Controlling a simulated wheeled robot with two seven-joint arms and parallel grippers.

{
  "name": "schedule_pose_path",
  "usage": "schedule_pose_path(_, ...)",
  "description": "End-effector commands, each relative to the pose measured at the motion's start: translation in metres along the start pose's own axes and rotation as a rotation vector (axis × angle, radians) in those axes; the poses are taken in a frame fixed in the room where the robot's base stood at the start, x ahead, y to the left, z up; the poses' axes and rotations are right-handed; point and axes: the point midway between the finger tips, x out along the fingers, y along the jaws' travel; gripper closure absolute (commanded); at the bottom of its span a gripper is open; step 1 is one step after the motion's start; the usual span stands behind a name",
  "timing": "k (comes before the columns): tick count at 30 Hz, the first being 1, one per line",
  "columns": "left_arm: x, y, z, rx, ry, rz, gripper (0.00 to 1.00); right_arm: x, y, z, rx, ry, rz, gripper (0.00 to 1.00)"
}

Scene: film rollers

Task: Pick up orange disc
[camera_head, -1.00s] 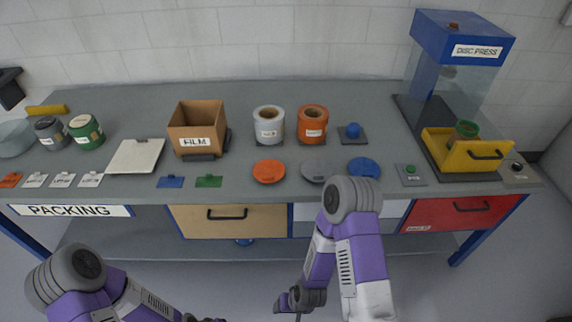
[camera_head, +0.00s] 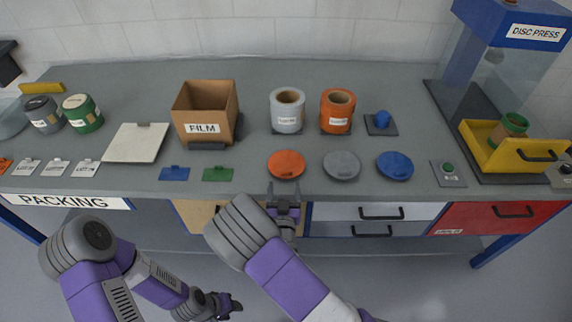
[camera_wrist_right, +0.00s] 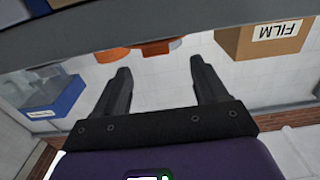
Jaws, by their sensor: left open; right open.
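The orange disc (camera_head: 286,164) lies flat near the front edge of the workbench, left of a grey disc (camera_head: 341,165) and a blue disc (camera_head: 394,166). My right gripper (camera_head: 284,192) is open and empty at the bench's front edge, just in front of the orange disc and apart from it, fingers pointing toward it. In the right wrist view, its two fingers (camera_wrist_right: 160,68) are spread with nothing between them, and an orange surface, likely the disc (camera_wrist_right: 155,47), shows beyond them. My left gripper (camera_head: 230,304) is open, low in front of the bench and far from the disc.
Behind the discs stand a white roll (camera_head: 287,110), an orange roll (camera_head: 337,110) and a cardboard FILM box (camera_head: 205,105). Blue (camera_head: 174,174) and green (camera_head: 217,174) tags lie left of the orange disc. The disc press with its yellow tray (camera_head: 480,146) is at right.

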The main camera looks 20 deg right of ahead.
Motion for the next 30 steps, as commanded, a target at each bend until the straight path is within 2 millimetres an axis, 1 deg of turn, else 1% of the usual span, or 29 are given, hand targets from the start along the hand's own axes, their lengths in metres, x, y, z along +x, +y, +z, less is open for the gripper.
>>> schedule_pose_path(6, 0.006, -0.002, 0.000, 0.000, 0.000, 0.000, 0.57, 0.032, 0.007, -0.002, 0.000, 0.002, 0.001, 0.28)
schedule_pose_path(9, 0.008, -0.003, 0.000, 0.000, 0.000, 0.000, 0.57, 0.044, 0.006, -0.001, 0.001, 0.000, 0.000, 0.28)
schedule_pose_path(12, 0.008, -0.003, -0.001, 0.000, 0.000, 0.000, 0.57, 0.050, 0.006, -0.002, 0.000, -0.001, 0.000, 0.28)
schedule_pose_path(18, 0.008, -0.003, -0.001, 0.000, 0.000, 0.000, 0.57, 0.051, 0.006, -0.002, -0.001, -0.002, -0.001, 0.28)
schedule_pose_path(19, 0.008, -0.003, -0.001, 0.000, 0.000, 0.000, 0.57, 0.051, 0.006, -0.002, -0.001, -0.002, -0.001, 0.29)
schedule_pose_path(30, 0.008, -0.003, -0.001, 0.000, 0.000, 0.000, 0.57, 0.050, 0.006, -0.002, 0.000, -0.003, -0.001, 0.86)
